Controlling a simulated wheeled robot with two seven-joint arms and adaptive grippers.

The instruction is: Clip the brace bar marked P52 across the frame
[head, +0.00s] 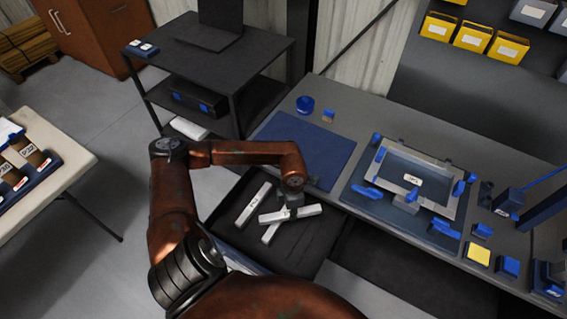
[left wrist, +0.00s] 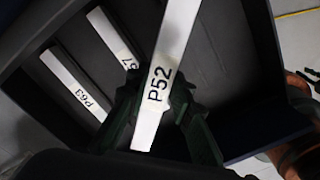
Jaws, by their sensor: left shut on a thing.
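My left gripper (head: 291,208) is over the open drawer and shut on the white brace bar marked P52 (head: 306,211). In the left wrist view, the P52 bar (left wrist: 166,72) runs between the dark fingers (left wrist: 158,112), its label facing the camera. The bar lies crosswise above another white bar (head: 270,234), whose label is partly hidden and ends in 7. A bar marked P63 (left wrist: 72,84) lies apart on the drawer floor. The grey rectangular frame (head: 446,210) rests on the bench at right, with blue clips around it and a white label inside. My right gripper is not in view.
The drawer (head: 222,226) stands open below the bench. A bare blue mat (head: 305,150) lies left of the frame, with a blue round container (head: 305,105) behind it. Blue blocks and a yellow pad (head: 479,255) stand right of the frame. A dark shelf cart (head: 215,55) stands behind.

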